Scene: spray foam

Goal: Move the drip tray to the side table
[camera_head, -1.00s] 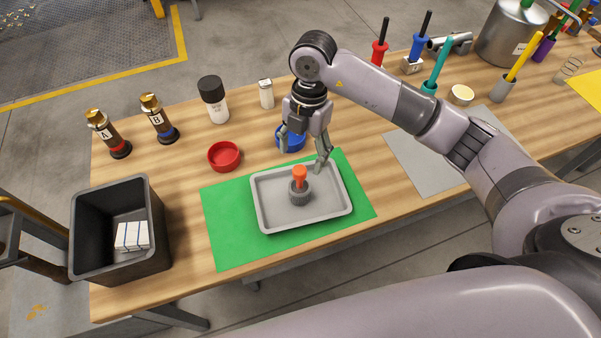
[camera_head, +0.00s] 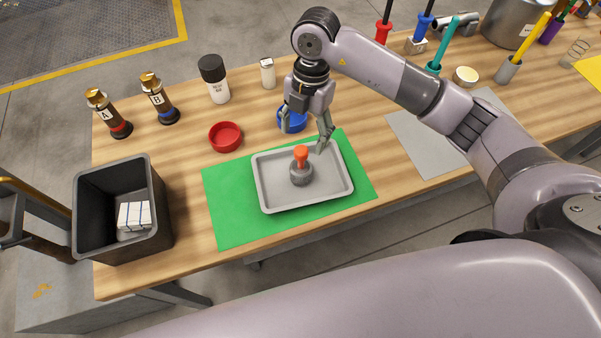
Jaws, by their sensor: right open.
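The drip tray (camera_head: 270,199) is a shallow grey rectangular tray on a green mat (camera_head: 227,222) on the wooden table. A dark grey round piece with an orange top (camera_head: 301,166) stands inside it. My right gripper (camera_head: 305,142) is open, above the tray's far edge and in front of the blue dish. It holds nothing; whether a fingertip touches the tray rim I cannot tell. My left gripper is out of view. No side table can be made out for certain.
A black bin (camera_head: 112,215) with a white block stands at the left. Bottles A (camera_head: 109,114) and B (camera_head: 158,99), a black-capped bottle (camera_head: 214,80), a red dish (camera_head: 225,137) and a blue dish (camera_head: 292,120) stand behind the mat. A grey mat (camera_head: 418,140) lies bare at right.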

